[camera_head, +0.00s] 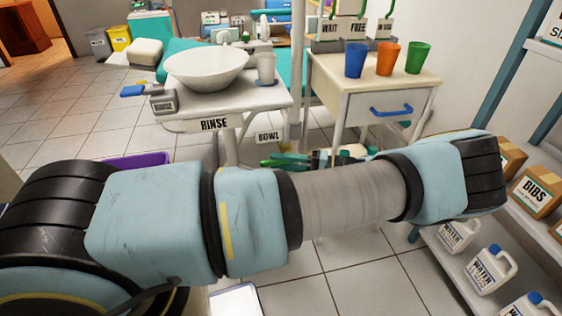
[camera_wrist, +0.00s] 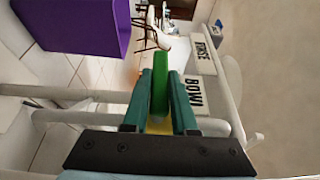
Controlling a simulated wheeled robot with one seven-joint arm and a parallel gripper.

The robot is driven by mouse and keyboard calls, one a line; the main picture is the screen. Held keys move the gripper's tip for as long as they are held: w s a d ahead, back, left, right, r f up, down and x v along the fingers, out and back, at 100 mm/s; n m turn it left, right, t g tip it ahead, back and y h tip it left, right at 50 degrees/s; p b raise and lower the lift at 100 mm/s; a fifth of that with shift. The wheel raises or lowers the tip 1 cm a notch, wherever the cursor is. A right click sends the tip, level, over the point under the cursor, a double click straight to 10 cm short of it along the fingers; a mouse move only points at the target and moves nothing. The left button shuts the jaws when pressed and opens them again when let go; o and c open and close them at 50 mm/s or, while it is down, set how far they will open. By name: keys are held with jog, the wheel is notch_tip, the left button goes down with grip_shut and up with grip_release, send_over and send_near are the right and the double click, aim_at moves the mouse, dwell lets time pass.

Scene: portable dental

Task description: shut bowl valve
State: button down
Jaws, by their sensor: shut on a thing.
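The bowl valve's green handle (camera_wrist: 160,85) stands lengthwise between the two dark green fingers of my gripper (camera_wrist: 161,78) in the wrist view. My gripper is shut on it. A yellow part (camera_wrist: 160,124) shows just below the handle, between the fingers. The BOWL label (camera_wrist: 195,97) is right beside the fingers, and it also hangs under the rinse stand in the head view (camera_head: 268,136).
The rinse stand (camera_head: 262,97) holds a white bowl (camera_head: 206,72) and a pale cup (camera_head: 265,68). A purple bin (camera_wrist: 72,25) is at upper left in the wrist view. Right of the stand is a drawer cabinet (camera_head: 345,103) with coloured cups. Shelves with jugs (camera_head: 490,268) line the right.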

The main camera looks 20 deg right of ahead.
jog(key=c, duration=0.7)
grip_release()
jog(key=b+v, duration=0.1)
jog(key=v, duration=0.9)
jog(key=shift+s+d, duration=0.15)
jog(key=shift+d, duration=0.25)
